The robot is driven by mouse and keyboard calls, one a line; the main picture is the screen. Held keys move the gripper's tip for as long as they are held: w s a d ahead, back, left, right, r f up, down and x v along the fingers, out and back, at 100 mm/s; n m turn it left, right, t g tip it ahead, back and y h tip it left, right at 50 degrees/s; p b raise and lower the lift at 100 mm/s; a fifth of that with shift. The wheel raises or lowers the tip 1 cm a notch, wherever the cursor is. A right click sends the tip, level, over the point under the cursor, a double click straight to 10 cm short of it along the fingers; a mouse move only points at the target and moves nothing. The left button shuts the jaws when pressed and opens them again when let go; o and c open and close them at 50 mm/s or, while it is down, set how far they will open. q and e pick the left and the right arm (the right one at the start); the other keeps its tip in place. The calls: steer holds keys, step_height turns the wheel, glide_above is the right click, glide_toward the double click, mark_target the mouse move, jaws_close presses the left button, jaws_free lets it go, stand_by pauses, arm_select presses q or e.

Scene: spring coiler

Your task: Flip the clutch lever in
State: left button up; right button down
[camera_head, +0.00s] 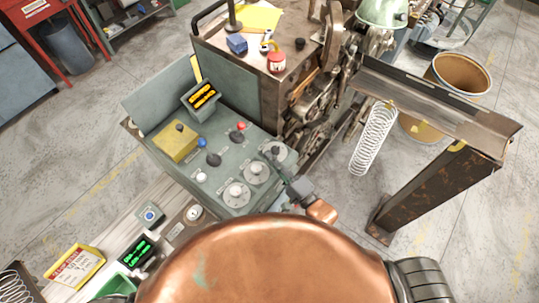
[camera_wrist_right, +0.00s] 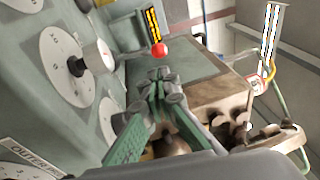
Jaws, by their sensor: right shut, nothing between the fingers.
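The grey-green control panel (camera_head: 225,185) carries a lever with a red knob (camera_head: 241,126) and one with a blue knob (camera_head: 200,143). I cannot tell by a label which is the clutch lever. My right gripper (camera_head: 280,163) is at the panel's right side, near the round dials and right of the red knob. In the right wrist view, my right gripper (camera_wrist_right: 160,84) has its fingertips together, with nothing held. A red ball knob (camera_wrist_right: 159,49) shows just above the fingertips there; contact cannot be told. My left gripper is out of view.
A yellow box (camera_head: 174,143) with a black knob and an amber display (camera_head: 201,95) stand on the panel. The coiler machinery (camera_head: 318,110) is to the right. A hanging spring (camera_head: 373,138) and a rusty post (camera_head: 432,190) stand further right.

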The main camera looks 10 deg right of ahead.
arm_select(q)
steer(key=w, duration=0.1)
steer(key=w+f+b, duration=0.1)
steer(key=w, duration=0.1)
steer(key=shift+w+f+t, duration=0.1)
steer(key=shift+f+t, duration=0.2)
arm_select(e)
steer(key=x, duration=0.6)
steer(key=shift+f, duration=0.1)
steer(key=b+x, duration=0.2)
steer(key=x, duration=0.1)
steer(key=shift+w+a, duration=0.2)
steer(key=shift+w, duration=0.05)
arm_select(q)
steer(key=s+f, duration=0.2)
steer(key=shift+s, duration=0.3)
arm_select(e)
steer(key=shift+w+a+r, duration=0.2)
steer(key=shift+w+a, duration=0.15)
steer(key=shift+w, duration=0.2)
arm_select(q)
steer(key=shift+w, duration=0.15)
